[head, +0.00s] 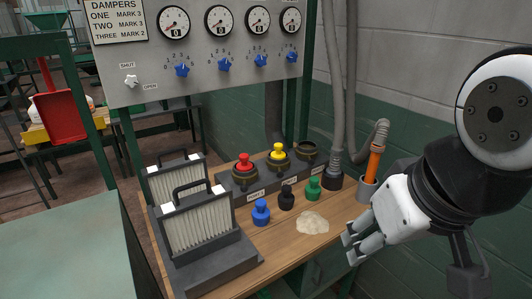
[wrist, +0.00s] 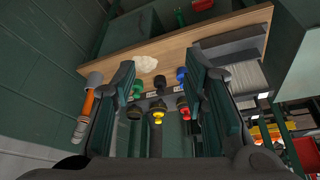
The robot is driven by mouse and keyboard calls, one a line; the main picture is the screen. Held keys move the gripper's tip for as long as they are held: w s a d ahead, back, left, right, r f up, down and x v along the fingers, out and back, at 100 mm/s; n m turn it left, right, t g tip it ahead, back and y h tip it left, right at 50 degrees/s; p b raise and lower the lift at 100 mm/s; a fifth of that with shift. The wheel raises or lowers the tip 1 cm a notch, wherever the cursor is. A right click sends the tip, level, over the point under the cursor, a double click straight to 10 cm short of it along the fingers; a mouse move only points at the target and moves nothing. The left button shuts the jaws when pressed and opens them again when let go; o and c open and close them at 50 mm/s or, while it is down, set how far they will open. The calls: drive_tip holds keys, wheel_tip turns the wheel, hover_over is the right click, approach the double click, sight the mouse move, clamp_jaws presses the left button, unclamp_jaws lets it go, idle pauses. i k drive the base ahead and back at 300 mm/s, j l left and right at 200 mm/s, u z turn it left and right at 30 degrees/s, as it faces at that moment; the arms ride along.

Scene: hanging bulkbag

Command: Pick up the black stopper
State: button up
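The black stopper (head: 286,197) stands upright on the wooden bench (head: 225,284), between the blue stopper (head: 260,212) and the green stopper (head: 313,189). In the wrist view the black stopper (wrist: 159,82) shows between my two fingers, at a distance beyond them. My gripper (head: 350,247) is at the right of the head view, by the bench's right edge, apart from the stopper. Its fingers are spread wide and nothing is between them; they also frame the wrist view (wrist: 160,64).
A red stopper (head: 244,161) and a yellow stopper (head: 277,151) sit in ports behind. Another port (head: 307,152) is uncapped. A pale powder heap (head: 312,223) lies in front of the green stopper. Filter panels (head: 196,221) stand left; an orange-handled tool (head: 374,162) stands right.

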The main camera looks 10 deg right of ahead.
sight(286, 201)
drive_tip(key=i+l+u, duration=0.55)
drive_tip(key=i+u, duration=0.15)
